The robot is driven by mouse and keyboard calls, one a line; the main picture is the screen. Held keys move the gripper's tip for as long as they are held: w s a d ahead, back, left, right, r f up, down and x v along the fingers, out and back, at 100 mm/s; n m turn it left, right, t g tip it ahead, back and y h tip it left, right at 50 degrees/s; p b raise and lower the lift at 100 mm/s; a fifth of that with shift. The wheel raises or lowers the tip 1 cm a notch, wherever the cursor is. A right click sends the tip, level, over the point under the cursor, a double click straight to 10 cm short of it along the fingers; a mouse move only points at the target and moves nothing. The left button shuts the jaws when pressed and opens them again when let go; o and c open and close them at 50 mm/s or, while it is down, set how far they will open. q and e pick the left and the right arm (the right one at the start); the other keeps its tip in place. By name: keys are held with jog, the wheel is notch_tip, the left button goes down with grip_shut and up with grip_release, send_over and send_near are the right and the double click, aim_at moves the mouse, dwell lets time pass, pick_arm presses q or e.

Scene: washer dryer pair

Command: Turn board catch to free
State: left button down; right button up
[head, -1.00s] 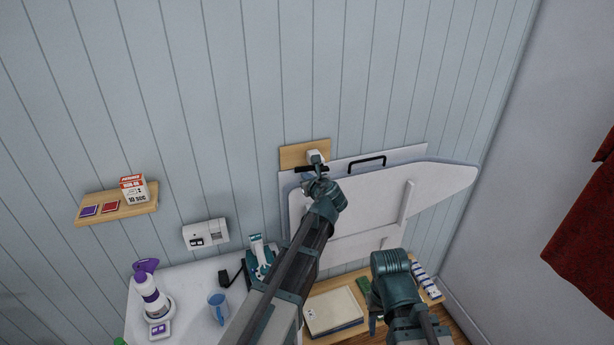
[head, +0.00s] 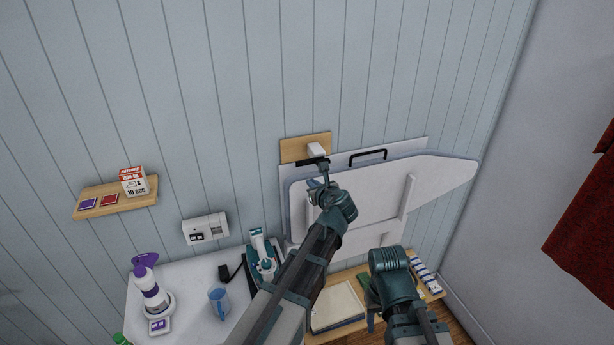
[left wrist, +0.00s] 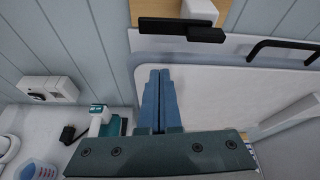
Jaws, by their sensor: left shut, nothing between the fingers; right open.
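The board catch is a black bar (head: 307,163) with a white block (head: 317,150) above it on a wooden plate (head: 294,150). The bar lies roughly level; it also shows in the left wrist view (left wrist: 182,30). The white folded ironing board (head: 385,195) hangs against the wall just below. My left gripper (head: 323,172) is shut and empty, just below the bar. In the left wrist view its fingertips (left wrist: 159,74) are together, apart from the bar in the picture. My right gripper (head: 373,318) is low in front of the bench, its fingers mostly hidden.
A black handle (head: 368,156) is right of the catch. A shelf (head: 130,203) with a box and two cards is on the left. The wall above is clear.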

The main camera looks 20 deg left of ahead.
pick_arm(q)
jog(key=p+v, duration=0.1)
jog(key=v, duration=0.3)
jog(key=shift+s+d, duration=0.25)
jog(key=s+d+f+n+g+h+b, duration=0.2)
jog(key=s+d+f+n+g+b, duration=0.1)
jog(key=s+f+n, duration=0.5)
jog(key=s+d+f+n+g+h+b, duration=0.2)
jog(key=s+f+n+g+b, duration=0.3)
jog(key=s+f+n, duration=0.3)
jog(key=s+d+f+n+g+h+b, duration=0.2)
jog(key=s+d+f+n+g+b, duration=0.1)
jog(key=s+f+n, duration=0.5)
jog(key=s+d+f+b, duration=0.1)
jog(key=s+d+f, duration=0.1)
jog(key=s, duration=0.1)
jog(key=shift+s+g, duration=0.3)
jog(key=shift+g, duration=0.1)
